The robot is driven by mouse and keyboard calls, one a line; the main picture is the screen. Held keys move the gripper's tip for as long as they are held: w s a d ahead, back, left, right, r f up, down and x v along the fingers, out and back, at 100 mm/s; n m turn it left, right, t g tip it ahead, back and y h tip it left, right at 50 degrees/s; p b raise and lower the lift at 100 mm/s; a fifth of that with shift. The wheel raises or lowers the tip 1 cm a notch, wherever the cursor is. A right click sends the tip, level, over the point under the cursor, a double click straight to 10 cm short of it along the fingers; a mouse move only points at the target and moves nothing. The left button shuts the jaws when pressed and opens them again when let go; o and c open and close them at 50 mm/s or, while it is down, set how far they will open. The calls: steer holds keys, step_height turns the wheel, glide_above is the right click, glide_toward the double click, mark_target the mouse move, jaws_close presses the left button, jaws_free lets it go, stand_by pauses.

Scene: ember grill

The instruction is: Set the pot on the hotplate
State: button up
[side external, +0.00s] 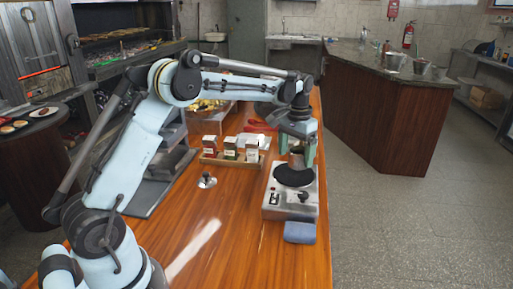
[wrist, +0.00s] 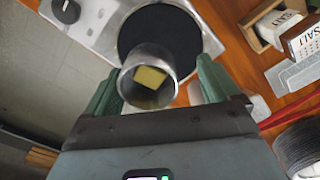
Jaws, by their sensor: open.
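The hotplate (side external: 280,205) is a silver unit with a black round plate (side external: 294,176) and a knob, near the table's right edge. It also shows at the top of the wrist view (wrist: 85,22), with its black disc (wrist: 160,28). The pot (side external: 296,160) is a small metal cylinder at the back edge of the disc. In the wrist view the pot (wrist: 137,92) overlaps the disc's near edge and holds a yellow block. I cannot tell whether its base rests fully on the disc. My gripper (wrist: 155,72) is open, with a green finger on each side of the pot.
A wooden crate (side external: 222,161) with small boxes stands left of the hotplate. A small metal object (side external: 207,181) sits on the table (side external: 215,225) in front of it. A blue cloth (side external: 300,231) lies at the hotplate's front. Red items (side external: 262,127) lie behind.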

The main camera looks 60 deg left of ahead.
step_height(320, 180, up, 9)
steer(key=s+d+r+t, duration=0.3)
steer(key=s+d, duration=0.3)
steer(key=s, duration=0.4)
steer(key=s+d+f+m+t, duration=0.1)
steer(key=s+d+f+t, duration=0.3)
steer(key=s+f, duration=0.3)
steer(key=s, duration=0.4)
steer(key=shift+s+f+m, duration=0.3)
steer(key=shift+s+m, duration=0.05)
steer(key=shift+m, duration=0.05)
steer(key=shift+d, duration=0.1)
steer(key=shift+c, duration=0.4)
